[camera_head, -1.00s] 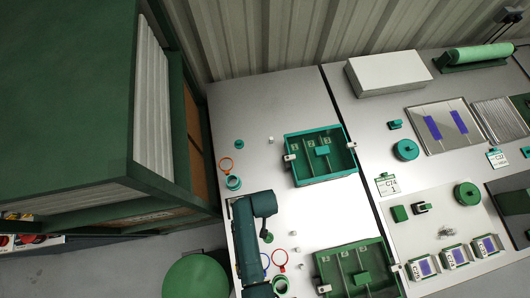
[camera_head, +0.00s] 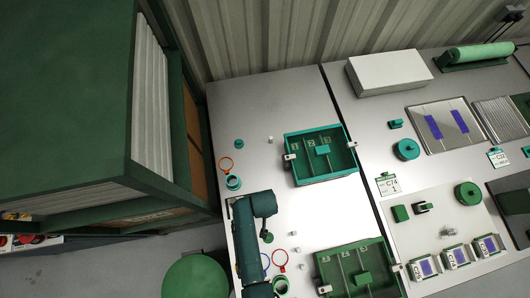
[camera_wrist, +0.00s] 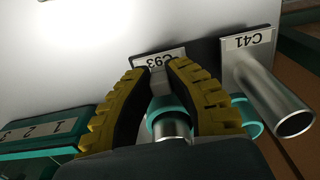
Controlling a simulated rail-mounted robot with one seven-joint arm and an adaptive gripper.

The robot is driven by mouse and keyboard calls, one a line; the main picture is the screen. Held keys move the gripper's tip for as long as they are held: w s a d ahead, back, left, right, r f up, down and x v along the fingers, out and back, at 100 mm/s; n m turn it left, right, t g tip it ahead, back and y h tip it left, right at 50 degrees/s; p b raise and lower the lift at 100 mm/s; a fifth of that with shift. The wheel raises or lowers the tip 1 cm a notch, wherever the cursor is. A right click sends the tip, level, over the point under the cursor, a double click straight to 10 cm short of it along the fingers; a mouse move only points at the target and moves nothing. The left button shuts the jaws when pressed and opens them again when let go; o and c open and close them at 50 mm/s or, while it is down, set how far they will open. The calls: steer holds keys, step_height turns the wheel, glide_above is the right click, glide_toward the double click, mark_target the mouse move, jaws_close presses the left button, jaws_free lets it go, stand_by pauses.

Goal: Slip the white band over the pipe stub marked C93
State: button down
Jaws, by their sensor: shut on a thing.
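In the wrist view my gripper (camera_wrist: 160,72) has two yellow ribbed fingers, with the tips close together just in front of the C93 label (camera_wrist: 158,59). A pale piece (camera_wrist: 158,78), which looks to be the white band, sits between the tips; the fingers hide most of it. A metal pipe end (camera_wrist: 173,128) with a teal collar (camera_wrist: 158,112) around it shows between the fingers, nearer the camera. I cannot tell whether the band is around the C93 stub. In the head view my gripper cannot be made out.
A metal pipe stub (camera_wrist: 268,92) under the C41 label (camera_wrist: 248,40) stands close to the right finger. A teal tray numbered 1, 2, 3 (camera_wrist: 40,140) lies left. In the head view, an orange ring (camera_head: 226,157) and a red ring (camera_head: 286,262) lie on the bench.

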steer(key=shift+f, duration=0.15)
steer(key=shift+f+b, duration=0.3)
steer(key=shift+f, duration=0.1)
steer(key=shift+f, duration=0.15)
steer(key=c, duration=0.5)
jaws_free()
steer(key=shift+c, duration=0.2)
step_height(320, 180, up, 11)
steer(key=p, duration=1.1)
